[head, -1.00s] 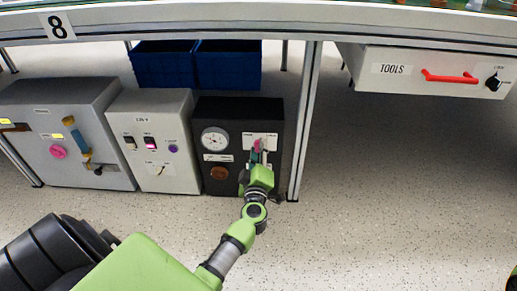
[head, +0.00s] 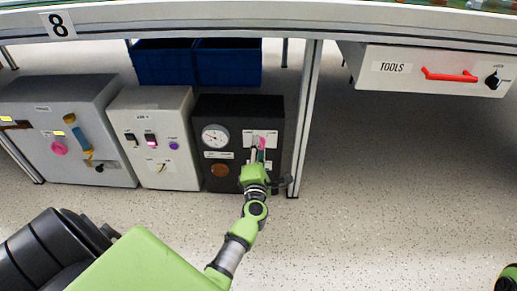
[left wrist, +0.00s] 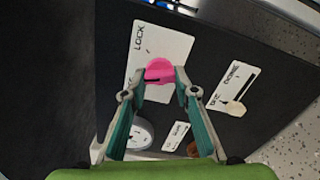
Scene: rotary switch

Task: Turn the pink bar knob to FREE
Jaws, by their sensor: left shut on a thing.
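The pink bar knob (head: 262,142) is on a white plate on the front of the black box at the right of the row. It also shows in the left wrist view (left wrist: 160,69), on a plate that reads LOCK; the FREE mark cannot be made out. My left gripper (head: 258,155) is at the knob and partly covers its plate. In the left wrist view its two fingertips (left wrist: 162,80) are shut on the knob, one on each side.
The black box (head: 210,105) also has a round gauge (head: 215,137) and a brown knob (head: 220,170). A grey box (head: 150,100) stands to its left and a table leg (head: 306,120) to its right. A TOOLS drawer (head: 440,85) is at the upper right.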

